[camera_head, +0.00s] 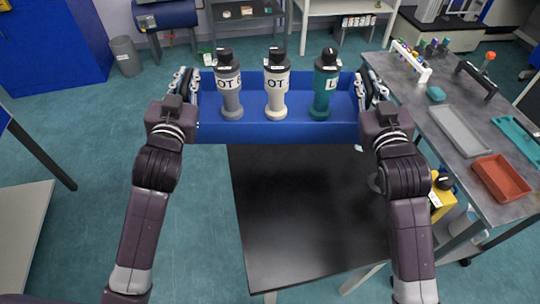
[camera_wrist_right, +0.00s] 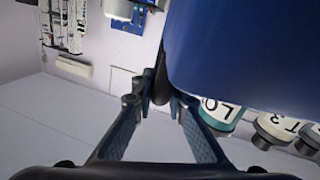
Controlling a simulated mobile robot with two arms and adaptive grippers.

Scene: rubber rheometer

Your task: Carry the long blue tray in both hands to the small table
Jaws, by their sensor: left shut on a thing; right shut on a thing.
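The long blue tray (camera_head: 280,132) is held up level between my two grippers in the head view. My left gripper (camera_head: 184,84) is shut on its left end. My right gripper (camera_head: 371,88) is shut on its right end. In the right wrist view the tray (camera_wrist_right: 250,45) fills the upper right, beside the right gripper's fingers (camera_wrist_right: 165,92). A grey bottle (camera_head: 230,92), a cream bottle (camera_head: 276,93) and a teal bottle (camera_head: 322,95) stand upright in the tray. A small table with a black top (camera_head: 305,215) shows below and nearer than the tray.
A long grey bench (camera_head: 450,125) with racks, a grey tray (camera_head: 460,130) and a red tray (camera_head: 500,177) runs along the right. A yellow object (camera_head: 441,200) is beside the black table. A bin (camera_head: 125,54) and blue cabinet (camera_head: 50,45) stand back left. Floor is open at left.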

